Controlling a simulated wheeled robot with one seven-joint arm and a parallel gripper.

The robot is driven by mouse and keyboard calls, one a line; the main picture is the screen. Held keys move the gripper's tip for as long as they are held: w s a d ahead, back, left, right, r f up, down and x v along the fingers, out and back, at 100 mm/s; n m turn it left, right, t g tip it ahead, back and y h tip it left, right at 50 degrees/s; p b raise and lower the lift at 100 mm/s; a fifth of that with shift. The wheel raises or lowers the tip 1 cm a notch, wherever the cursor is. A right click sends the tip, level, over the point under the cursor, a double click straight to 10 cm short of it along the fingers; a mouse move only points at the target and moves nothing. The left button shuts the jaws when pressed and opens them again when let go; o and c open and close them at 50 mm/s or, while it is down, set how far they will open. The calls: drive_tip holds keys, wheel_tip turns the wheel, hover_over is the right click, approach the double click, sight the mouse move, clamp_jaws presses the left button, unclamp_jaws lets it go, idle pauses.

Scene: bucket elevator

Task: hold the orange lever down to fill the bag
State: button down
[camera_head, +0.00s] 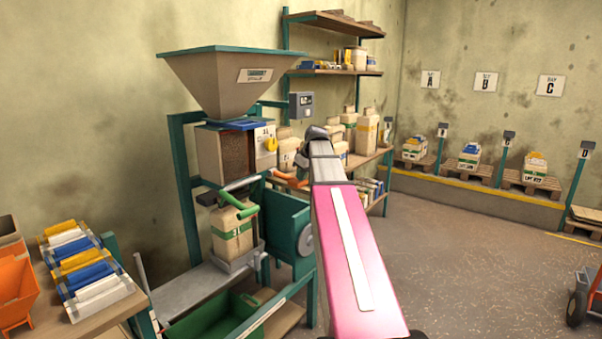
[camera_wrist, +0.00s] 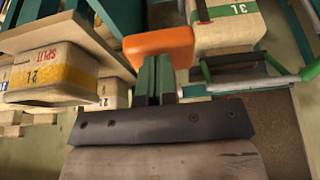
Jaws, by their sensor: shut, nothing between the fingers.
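The orange lever (camera_head: 292,180) sticks out to the right below the hopper machine, its inner part partly out of sight. In the wrist view its orange grip (camera_wrist: 160,45) lies right at the tips of my gripper (camera_wrist: 156,62). The gripper's two green fingers are together with nothing between them. They look close to or touching the grip; I cannot tell which. The bag (camera_head: 232,233) stands upright under the spout beside a green handle (camera_head: 238,207); it also shows in the wrist view (camera_wrist: 222,30). In the head view my gripper is hidden behind my arm.
The hopper (camera_head: 228,85) rises above the spout. A shelf of filled bags (camera_head: 366,130) stands behind my arm. A table with folded bags (camera_head: 85,272) is at the left.

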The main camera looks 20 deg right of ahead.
wheel_tip(320, 180, down, 9)
drive_tip(key=t+y, duration=0.2)
drive_tip(key=t, duration=0.2)
drive_tip(key=shift+w+a+y, duration=0.3)
drive_tip(key=shift+w+y, duration=0.1)
idle(1.5)
drive_tip(key=shift+a, duration=0.1)
idle(1.3)
